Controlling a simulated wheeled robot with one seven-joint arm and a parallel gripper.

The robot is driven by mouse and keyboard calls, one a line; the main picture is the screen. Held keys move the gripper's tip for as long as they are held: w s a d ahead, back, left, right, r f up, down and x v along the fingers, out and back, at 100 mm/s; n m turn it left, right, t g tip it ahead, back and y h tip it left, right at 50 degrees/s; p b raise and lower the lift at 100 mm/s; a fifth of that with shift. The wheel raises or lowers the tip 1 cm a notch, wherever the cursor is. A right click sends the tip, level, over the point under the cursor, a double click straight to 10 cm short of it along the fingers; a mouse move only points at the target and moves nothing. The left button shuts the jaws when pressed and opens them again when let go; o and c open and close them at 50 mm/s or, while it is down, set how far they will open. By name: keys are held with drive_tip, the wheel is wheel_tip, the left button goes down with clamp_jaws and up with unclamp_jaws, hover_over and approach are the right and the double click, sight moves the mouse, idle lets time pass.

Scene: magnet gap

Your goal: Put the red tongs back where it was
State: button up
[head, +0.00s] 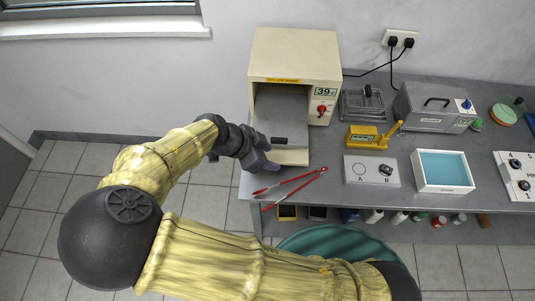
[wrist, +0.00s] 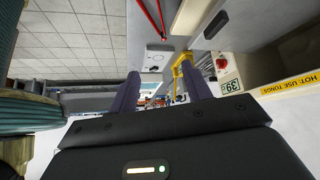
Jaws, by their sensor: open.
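The red tongs (head: 290,185) lie on the front left part of the grey bench, with their two arms spread in a narrow V. They also show at the top of the wrist view (wrist: 150,16). My gripper (head: 268,163) is above the bench's left end, in front of the oven and behind the tongs, apart from them. In the wrist view its two purple fingers (wrist: 163,88) stand wide apart with nothing between them. Part of the gripper is hard to make out in the head view.
The oven (head: 295,55) has its front open and a display reading 39. A yellow device (head: 367,137), a plate marked A and B (head: 360,178) and a blue-filled tray (head: 443,185) stand to the right. A green round thing (head: 335,245) is below the bench front.

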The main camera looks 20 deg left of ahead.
idle(0.4)
drive_tip(key=w+d+n+g+y, duration=0.3)
drive_tip(key=d+n+g, duration=0.15)
drive_tip(key=d, duration=1.05)
drive_tip(key=s+d+r+n+t+y, duration=0.1)
drive_tip(key=d+r+n+t+y, duration=0.2)
drive_tip(key=d+r, duration=0.6)
drive_tip(key=d+n, duration=0.2)
drive_tip(key=d, duration=0.1)
drive_tip(key=shift+s+d+r+n, duration=0.2)
drive_tip(key=shift+s+d+n, duration=0.1)
drive_tip(key=shift+n, duration=0.05)
